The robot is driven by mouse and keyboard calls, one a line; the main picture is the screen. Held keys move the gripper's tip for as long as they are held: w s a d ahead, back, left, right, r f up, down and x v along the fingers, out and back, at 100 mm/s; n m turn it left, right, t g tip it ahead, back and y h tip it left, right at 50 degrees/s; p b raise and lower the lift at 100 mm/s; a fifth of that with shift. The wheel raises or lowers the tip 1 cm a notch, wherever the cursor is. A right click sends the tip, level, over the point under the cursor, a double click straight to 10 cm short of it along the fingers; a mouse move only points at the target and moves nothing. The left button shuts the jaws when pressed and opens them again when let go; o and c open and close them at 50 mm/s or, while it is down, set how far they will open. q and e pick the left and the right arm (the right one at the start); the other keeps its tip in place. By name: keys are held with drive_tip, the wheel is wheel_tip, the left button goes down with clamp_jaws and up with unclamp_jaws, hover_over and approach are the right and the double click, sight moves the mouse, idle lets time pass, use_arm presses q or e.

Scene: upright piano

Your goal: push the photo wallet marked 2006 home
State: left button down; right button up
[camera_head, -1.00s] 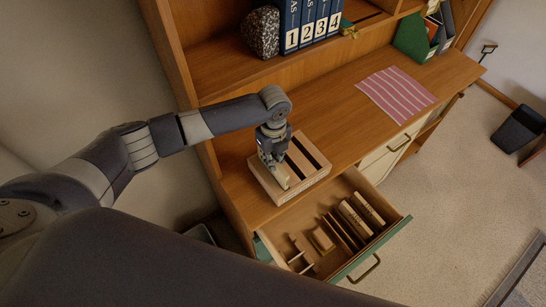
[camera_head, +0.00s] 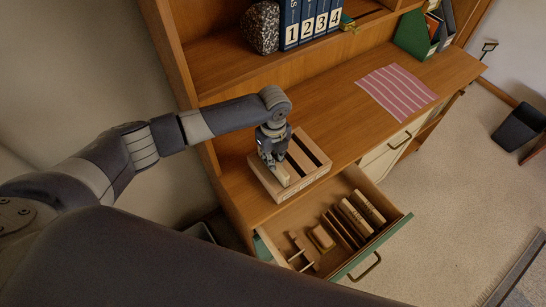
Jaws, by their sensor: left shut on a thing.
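A wooden box with long dark slots (camera_head: 309,181) sits on the desk near its front left edge. My left gripper (camera_head: 277,160) points down over the left part of the box. It is shut on a pale, narrow piece (camera_head: 284,176), seemingly a photo wallet, standing at the box's left slot. The fingers hide part of this piece, and I cannot read a year on it or tell how deep it sits. Several pale wallets (camera_head: 360,215) stand in the open drawer, their marks too small to read. My right gripper is not in view.
The open drawer (camera_head: 392,234) with a green front juts out below the box. A striped pink cloth (camera_head: 396,91) lies on the desk (camera_head: 335,110). A speckled stone block (camera_head: 261,27) and blue numbered volumes (camera_head: 311,24) stand on the shelf behind. Desk between box and cloth is clear.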

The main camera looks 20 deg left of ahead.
use_arm(q)
drive_tip(key=shift+f+b, duration=0.35)
drive_tip(key=shift+f, duration=0.35)
idle(0.3)
drive_tip(key=c, duration=1.5)
unclamp_jaws()
drive_tip(key=shift+c, duration=0.2)
drive_tip(key=shift+r, duration=0.1)
wheel_tip(320, 180, up, 12)
